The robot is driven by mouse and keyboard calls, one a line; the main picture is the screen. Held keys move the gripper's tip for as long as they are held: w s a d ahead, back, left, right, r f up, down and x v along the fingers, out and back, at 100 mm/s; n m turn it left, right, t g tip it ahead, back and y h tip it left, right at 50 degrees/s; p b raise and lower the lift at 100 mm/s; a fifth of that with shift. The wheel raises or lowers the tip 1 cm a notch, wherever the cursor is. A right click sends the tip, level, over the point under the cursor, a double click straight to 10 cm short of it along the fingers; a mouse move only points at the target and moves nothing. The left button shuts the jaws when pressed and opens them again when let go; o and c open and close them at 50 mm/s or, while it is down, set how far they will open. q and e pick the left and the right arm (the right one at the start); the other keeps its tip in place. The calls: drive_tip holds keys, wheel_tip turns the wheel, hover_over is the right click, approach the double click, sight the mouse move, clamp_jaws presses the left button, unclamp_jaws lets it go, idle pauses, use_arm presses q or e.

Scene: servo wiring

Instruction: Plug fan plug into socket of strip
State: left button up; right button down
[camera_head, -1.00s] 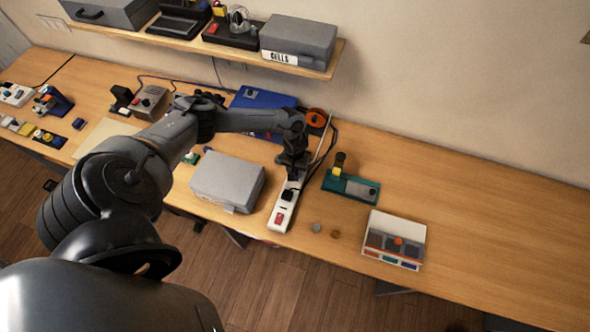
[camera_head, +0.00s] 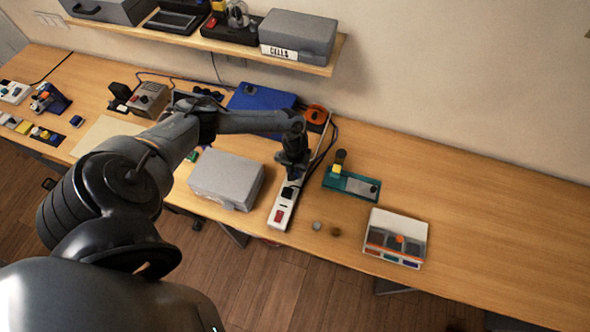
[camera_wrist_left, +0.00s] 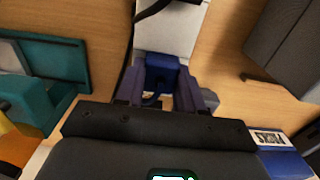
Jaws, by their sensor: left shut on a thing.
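The long white power strip (camera_head: 281,215) lies on the bench with a red switch at its front end. My left gripper (camera_head: 290,179) points down over the strip. In the left wrist view my left gripper (camera_wrist_left: 163,92) is shut on a dark blue plug (camera_wrist_left: 162,73). The plug sits between the fingers, in line with the white strip (camera_wrist_left: 170,35). I cannot tell whether its prongs touch or enter a socket, because the plug and gripper hide them. A black block (camera_head: 288,193) shows on the strip just in front of the gripper. My right gripper is not in view.
A grey case (camera_head: 227,180) stands left of the strip. A teal device (camera_head: 351,184) stands to the right, and a white box with an orange knob (camera_head: 396,238) is farther right. A blue case (camera_head: 262,98) and dark cables lie behind. The bench's right end is clear.

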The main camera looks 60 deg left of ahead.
sight(295, 171)
use_arm(q)
drive_tip(key=o, duration=1.1)
wheel_tip(295, 171, up, 11)
drive_tip(key=shift+f+p, duration=0.1)
drive_tip(key=shift+p, duration=0.2)
